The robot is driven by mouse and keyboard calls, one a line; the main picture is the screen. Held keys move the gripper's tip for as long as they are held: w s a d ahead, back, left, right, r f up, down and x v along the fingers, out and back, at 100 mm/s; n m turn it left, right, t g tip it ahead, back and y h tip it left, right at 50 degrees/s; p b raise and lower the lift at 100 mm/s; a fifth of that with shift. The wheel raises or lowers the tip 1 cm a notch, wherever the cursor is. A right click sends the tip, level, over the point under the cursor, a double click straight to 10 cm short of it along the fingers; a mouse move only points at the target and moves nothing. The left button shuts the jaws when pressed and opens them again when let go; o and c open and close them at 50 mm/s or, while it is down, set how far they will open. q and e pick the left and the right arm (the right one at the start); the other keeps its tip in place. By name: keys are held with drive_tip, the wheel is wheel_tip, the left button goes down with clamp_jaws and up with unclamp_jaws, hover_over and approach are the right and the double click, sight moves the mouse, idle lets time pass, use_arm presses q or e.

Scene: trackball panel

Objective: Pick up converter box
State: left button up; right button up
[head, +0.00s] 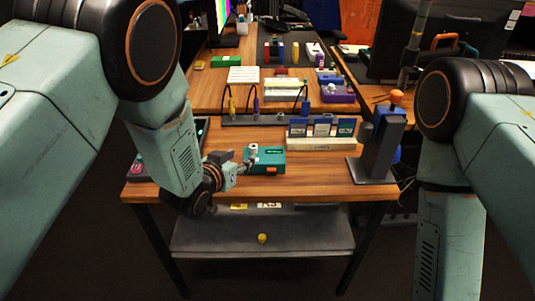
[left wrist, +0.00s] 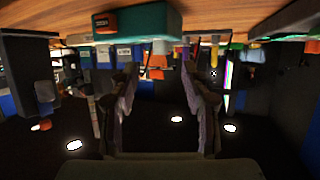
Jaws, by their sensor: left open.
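A teal box (head: 266,160) with an orange part on its front and a small grey-white part at its left end sits on the wooden table; it looks like the converter box. It also shows in the upside-down left wrist view (left wrist: 150,22), at the top. My left gripper (head: 247,163) is at the left end of the box in the head view; I cannot tell if it touches. In the left wrist view, its two fingers (left wrist: 162,90) are apart with nothing held between them. My right arm shows at the right, but its gripper is out of view.
A cream stand with blue cards (head: 321,143) is behind the box. A dark upright post with an orange knob (head: 377,145) stands to the right. A dark rail with cables (head: 270,121) runs behind. Bare wood (head: 315,175) lies right of the box. A grey shelf (head: 300,235) is below.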

sight(255, 146)
use_arm(q)
drive_tip(key=shift+w+d, duration=0.25)
drive_tip(key=shift+w+d+f, duration=0.15)
drive_tip(key=shift+w+d, duration=0.05)
drive_tip(key=shift+w, duration=0.1)
drive_tip(key=shift+w+f, duration=0.2)
drive_tip(key=shift+w, duration=0.15)
drive_tip(key=shift+w+a+f+b, duration=0.1)
drive_tip(key=shift+w+b, duration=0.2)
drive_tip(key=shift+b, duration=0.05)
drive_tip(key=x, duration=0.2)
drive_tip(key=b+x, duration=0.1)
drive_tip(key=x, duration=0.1)
drive_tip(key=shift+d+r, duration=0.25)
drive_tip(key=shift+d, duration=0.1)
drive_tip(key=shift+w+f, duration=0.15)
drive_tip(key=shift+w, duration=0.4)
drive_tip(key=shift+w+d, duration=0.1)
drive_tip(key=shift+d, duration=0.05)
use_arm(e)
drive_tip(key=shift+w+f, duration=0.15)
drive_tip(key=shift+f, duration=0.4)
drive_tip(key=shift+w+f, duration=0.15)
drive_tip(key=shift+f, duration=0.35)
drive_tip(key=shift+d, duration=0.1)
